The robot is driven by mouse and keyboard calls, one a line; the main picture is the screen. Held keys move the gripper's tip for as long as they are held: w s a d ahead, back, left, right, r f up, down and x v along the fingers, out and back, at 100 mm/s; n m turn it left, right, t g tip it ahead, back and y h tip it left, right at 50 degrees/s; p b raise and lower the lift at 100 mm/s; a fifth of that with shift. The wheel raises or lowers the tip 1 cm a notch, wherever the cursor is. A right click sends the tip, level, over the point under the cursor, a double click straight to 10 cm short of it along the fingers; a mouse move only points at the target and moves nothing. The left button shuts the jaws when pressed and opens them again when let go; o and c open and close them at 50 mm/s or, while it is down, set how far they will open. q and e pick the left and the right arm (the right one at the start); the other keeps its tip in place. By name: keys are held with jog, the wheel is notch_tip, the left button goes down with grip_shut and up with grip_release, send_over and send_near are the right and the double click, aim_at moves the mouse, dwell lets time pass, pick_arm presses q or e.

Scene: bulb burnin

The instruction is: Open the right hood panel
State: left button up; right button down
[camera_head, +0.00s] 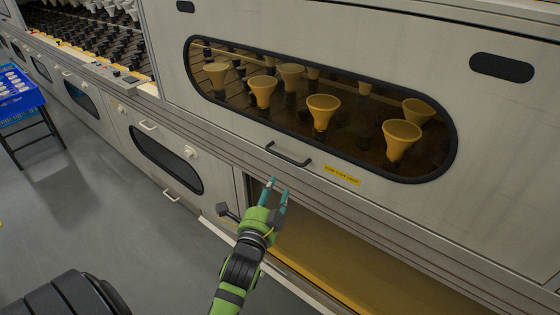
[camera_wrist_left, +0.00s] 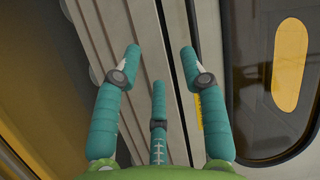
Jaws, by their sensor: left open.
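The right hood panel (camera_head: 350,55) is a large pale grey panel with a long, dark-rimmed oval window. It looks shut, with several amber-tinted bulbs (camera_head: 322,112) showing behind the glass. Its black bar handle (camera_head: 288,154) sits below the window. My left gripper (camera_head: 280,183) is open and empty, just below the handle and apart from it in the picture. In the left wrist view its teal fingers (camera_wrist_left: 160,54) are spread before the grey ledges, with the dark window (camera_wrist_left: 250,90) at the right. I cannot make out the handle there. My right gripper is not in view.
A yellow label (camera_head: 342,175) is right of the handle. Below the panel is a yellow-lit opening (camera_head: 370,250). Lower doors with oval windows (camera_head: 165,160) and handles run left. A blue crate (camera_head: 18,95) stands on a dark stand at far left. The grey floor (camera_head: 110,215) between is clear.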

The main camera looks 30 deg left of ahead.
pick_arm(q)
jog(key=shift+m+t+y, duration=0.3)
jog(key=shift+m+t, duration=0.5)
jog(key=shift+m, duration=0.1)
jog(key=w+a+r, duration=0.1)
jog(key=w, duration=0.1)
jog(key=w+a+r, duration=0.1)
jog(key=w, duration=0.1)
jog(key=w+a+r, duration=0.1)
jog(key=w+r, duration=0.1)
jog(key=w, duration=0.1)
jog(key=shift+w, duration=0.1)
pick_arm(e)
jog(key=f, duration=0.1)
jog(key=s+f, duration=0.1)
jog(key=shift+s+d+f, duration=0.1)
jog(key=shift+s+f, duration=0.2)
pick_arm(q)
jog(key=shift+c, duration=0.4)
grip_shut()
